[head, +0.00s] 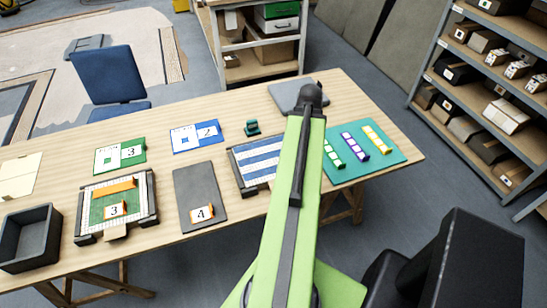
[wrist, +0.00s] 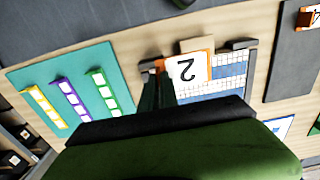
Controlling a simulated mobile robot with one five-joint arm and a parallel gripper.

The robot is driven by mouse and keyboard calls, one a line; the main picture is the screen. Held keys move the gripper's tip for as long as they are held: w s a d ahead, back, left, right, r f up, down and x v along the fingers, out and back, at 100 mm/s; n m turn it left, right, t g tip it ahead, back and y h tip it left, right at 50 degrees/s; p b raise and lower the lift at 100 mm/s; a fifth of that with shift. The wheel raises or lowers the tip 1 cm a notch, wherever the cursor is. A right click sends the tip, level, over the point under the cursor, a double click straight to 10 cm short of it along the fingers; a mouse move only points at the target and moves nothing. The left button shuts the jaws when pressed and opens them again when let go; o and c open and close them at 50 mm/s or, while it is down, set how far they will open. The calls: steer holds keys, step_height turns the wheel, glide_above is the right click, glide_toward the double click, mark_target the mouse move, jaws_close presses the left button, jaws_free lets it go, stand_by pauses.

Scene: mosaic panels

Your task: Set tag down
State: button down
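The tag with a black 2 (wrist: 188,68) is white with an orange edge. In the wrist view it is over the front part of the panel with blue and white stripes (wrist: 232,83), and the 2 appears upside down. My gripper's dark green fingers (wrist: 160,88) are close together at the tag's left edge and appear shut on it. I cannot tell whether the tag touches the panel. In the head view the striped panel (head: 257,161) is partly behind my green arm, which hides the gripper and the tag.
A teal mat (head: 376,160) with coloured tile strips lies to the right. A grey board (head: 199,183) with tag 4 (head: 202,213) and a green panel with tag 3 (head: 115,209) lie to the left. A dark bin (head: 27,238) stands at the table's left end.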

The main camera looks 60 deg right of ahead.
steer(key=w+f+b, duration=0.1)
steer(key=w+f, duration=0.1)
steer(key=w, duration=0.1)
steer(key=w+f+b, duration=0.2)
steer(key=w, duration=0.1)
steer(key=w+f+b, duration=0.2)
steer(key=w, duration=0.1)
steer(key=shift+w+d, duration=0.25)
steer(key=shift+d, duration=0.15)
steer(key=shift+w, duration=0.15)
step_height(320, 180, down, 4)
steer(key=b, duration=0.4)
steer(key=shift+f, duration=0.25)
steer(key=shift+r, duration=0.25)
steer(key=shift+f, duration=0.2)
steer(key=c, duration=1.6)
jaws_free()
steer(key=shift+r, duration=0.15)
step_height(320, 180, up, 12)
steer(key=p, duration=1.2)
steer(key=shift+r, duration=0.1)
